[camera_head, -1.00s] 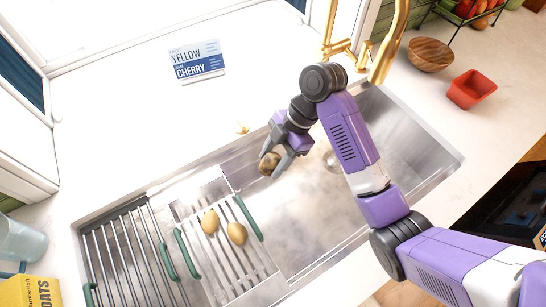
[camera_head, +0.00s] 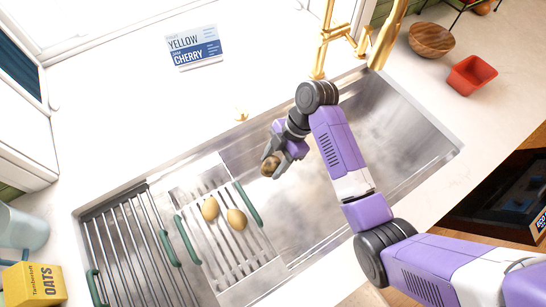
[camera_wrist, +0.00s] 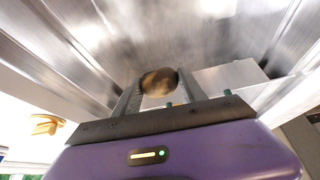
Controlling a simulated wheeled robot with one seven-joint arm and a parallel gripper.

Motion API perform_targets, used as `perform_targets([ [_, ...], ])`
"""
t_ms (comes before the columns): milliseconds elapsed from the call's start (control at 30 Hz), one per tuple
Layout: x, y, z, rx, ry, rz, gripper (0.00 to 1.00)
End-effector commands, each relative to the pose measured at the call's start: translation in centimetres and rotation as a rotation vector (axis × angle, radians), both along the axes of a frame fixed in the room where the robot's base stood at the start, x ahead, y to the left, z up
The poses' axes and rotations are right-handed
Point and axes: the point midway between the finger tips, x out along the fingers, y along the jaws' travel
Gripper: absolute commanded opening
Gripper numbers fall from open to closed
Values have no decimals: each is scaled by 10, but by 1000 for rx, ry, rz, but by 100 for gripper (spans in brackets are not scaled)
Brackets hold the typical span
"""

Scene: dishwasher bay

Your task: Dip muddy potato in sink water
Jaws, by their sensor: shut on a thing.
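The muddy potato (camera_head: 270,165) is brown with dark patches. My gripper (camera_head: 275,163) is shut on it; the wrist view also shows the potato (camera_wrist: 159,82) between the two fingers. It is over the steel sink (camera_head: 400,130), close to the right edge of the rack section with green handles. Two cleaner yellow potatoes, one (camera_head: 210,208) and another (camera_head: 237,219), lie on that rack (camera_head: 225,250). I cannot make out a clear water surface in the basin, nor whether the held potato touches anything.
A gold faucet (camera_head: 335,40) stands behind the sink. A wooden bowl (camera_head: 431,39) and a red dish (camera_head: 470,75) sit on the right counter. The right part of the basin is free of objects.

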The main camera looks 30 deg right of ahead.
Motion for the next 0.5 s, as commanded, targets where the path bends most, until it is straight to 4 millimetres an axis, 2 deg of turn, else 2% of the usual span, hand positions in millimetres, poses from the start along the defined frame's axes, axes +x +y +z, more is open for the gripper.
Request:
perform_targets([
  [500, -1, 1, -47, 1, 3, 1, 4],
])
